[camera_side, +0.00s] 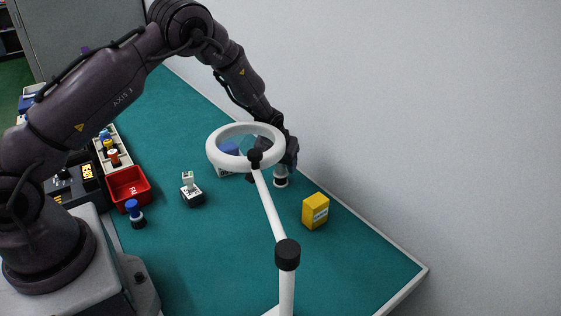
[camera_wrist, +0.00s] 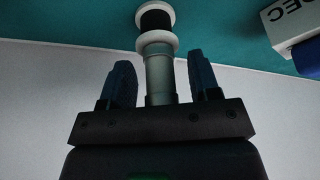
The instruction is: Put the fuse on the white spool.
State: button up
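The white spool (camera_wrist: 154,19) has white flanges and a dark middle. It stands on the green mat, and its lower part also shows in the side view (camera_side: 281,184). The fuse (camera_wrist: 159,78) is a grey cylinder with a dark band at its near end. It is in line with the spool, its far end at the spool's near flange; it looks seated there, but contact is hard to judge. My gripper (camera_wrist: 160,82) has one finger on each side of the fuse, with a visible gap on both sides. In the side view, the magnifier ring partly covers the gripper.
A white ring magnifier (camera_side: 216,151) on a stand rises in front of my gripper. A white box with a blue item (camera_wrist: 293,22) is nearby. The front mat is clear.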

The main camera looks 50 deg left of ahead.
jog(key=v, duration=0.7)
jog(key=shift+r, duration=0.4)
